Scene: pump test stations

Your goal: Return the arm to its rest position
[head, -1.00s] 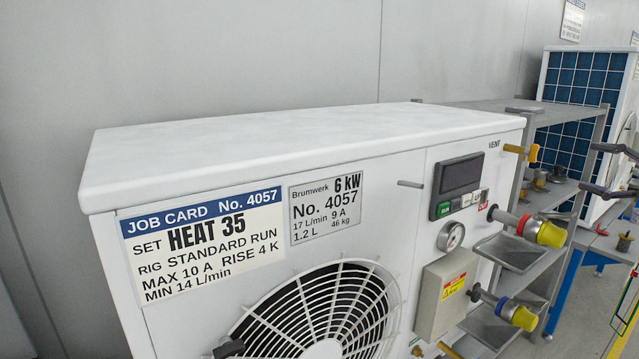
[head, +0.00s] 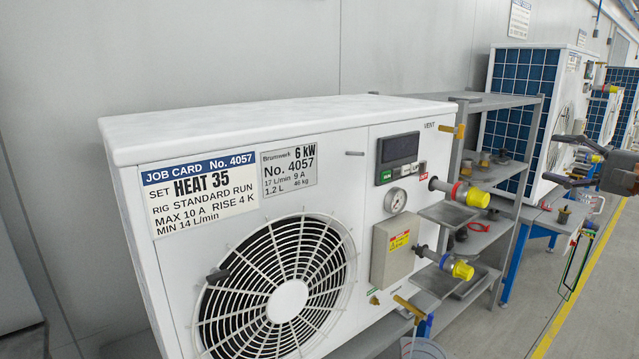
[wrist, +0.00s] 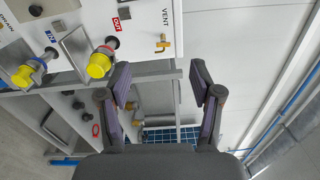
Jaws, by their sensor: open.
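My gripper (head: 552,158) is at the right edge of the head view, with its two dark fingers spread apart and nothing between them. In the wrist view my gripper (wrist: 163,88) is open and empty, with a finger on each side. Only a short part of my arm shows in the head view. The white pump unit (head: 270,120) with its job card stands left of the gripper, apart from it. In the wrist view the brass vent valve (wrist: 163,42) lies beyond the fingertips.
Two yellow-capped pipe ends (head: 475,197) stick out of the unit's right side. A grey shelf rack (head: 503,103) stands behind, then another unit with blue fins (head: 520,85). A bucket (head: 422,348) is at the bottom edge. The grey floor (head: 590,320) at the right is clear.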

